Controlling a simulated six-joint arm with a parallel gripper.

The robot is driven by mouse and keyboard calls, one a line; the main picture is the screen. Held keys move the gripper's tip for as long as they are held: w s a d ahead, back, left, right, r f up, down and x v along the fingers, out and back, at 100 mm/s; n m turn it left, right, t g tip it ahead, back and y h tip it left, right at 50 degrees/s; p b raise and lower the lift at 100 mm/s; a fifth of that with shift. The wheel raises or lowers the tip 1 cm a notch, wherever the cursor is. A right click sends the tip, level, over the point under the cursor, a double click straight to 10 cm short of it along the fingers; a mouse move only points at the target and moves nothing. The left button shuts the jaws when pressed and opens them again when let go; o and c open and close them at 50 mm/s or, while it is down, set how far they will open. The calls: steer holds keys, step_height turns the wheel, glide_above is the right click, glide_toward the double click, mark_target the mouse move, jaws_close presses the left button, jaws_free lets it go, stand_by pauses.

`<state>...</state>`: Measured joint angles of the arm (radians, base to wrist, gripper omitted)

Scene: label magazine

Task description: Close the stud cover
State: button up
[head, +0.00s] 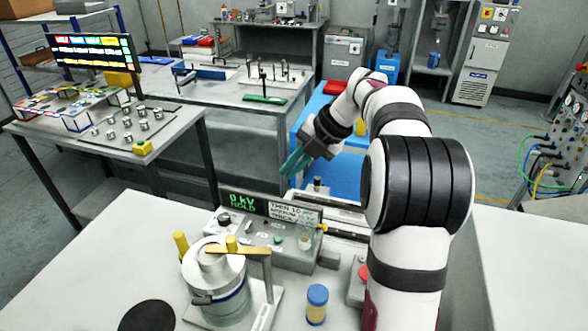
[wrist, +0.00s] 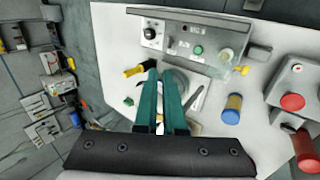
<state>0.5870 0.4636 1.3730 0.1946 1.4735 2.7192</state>
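I cannot tell for sure which part is the stud cover. A likely candidate is a small clear piece with a yellow tab (head: 321,229) at the right end of the grey control box (head: 285,252). It also shows in the wrist view (wrist: 230,56), where I cannot tell whether it is open or closed. My gripper (head: 290,170) is held in the air beyond and above the box, apart from it. Its teal fingers (wrist: 161,74) have a narrow gap between them, with nothing visibly held.
A blue-and-yellow jar (head: 317,304) and a red button box (head: 357,284) stand nearby. A black disc (head: 147,316) lies front left.

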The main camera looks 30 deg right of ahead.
steer(key=o, duration=0.5)
steer(key=s+d+n, duration=0.1)
steer(key=s+d+f+n, duration=0.1)
steer(key=d, duration=0.1)
steer(key=s+d+f+n+y, duration=0.1)
steer(key=shift+d+f, duration=0.2)
steer(key=shift+f, duration=0.05)
steer(key=shift+c, duration=0.2)
steer(key=shift+o, duration=0.9)
steer(key=s+d+f+n+y, duration=0.2)
steer(key=s+d+f+n, duration=0.1)
steer(key=s+d+n, duration=0.3)
steer(key=shift+s+d+f+n+t, duration=0.25)
steer(key=shift+d+f+n+t, duration=0.05)
steer(key=shift+t, duration=0.1)
steer(key=s+d+f+n+t+y, duration=0.2)
steer(key=s+d+n+t, duration=0.2)
steer(key=s+d+n, duration=0.35)
glide_toward(313, 228)
steer(key=w+a+f, duration=0.1)
steer(key=w+f, duration=0.2)
steer(key=w, duration=0.1)
steer(key=shift+w+a+f+n, duration=0.25)
steer(key=shift+w+f+n, duration=0.05)
steer(key=shift+f+n, duration=0.15)
steer(key=shift+r, duration=0.1)
jaws_close()
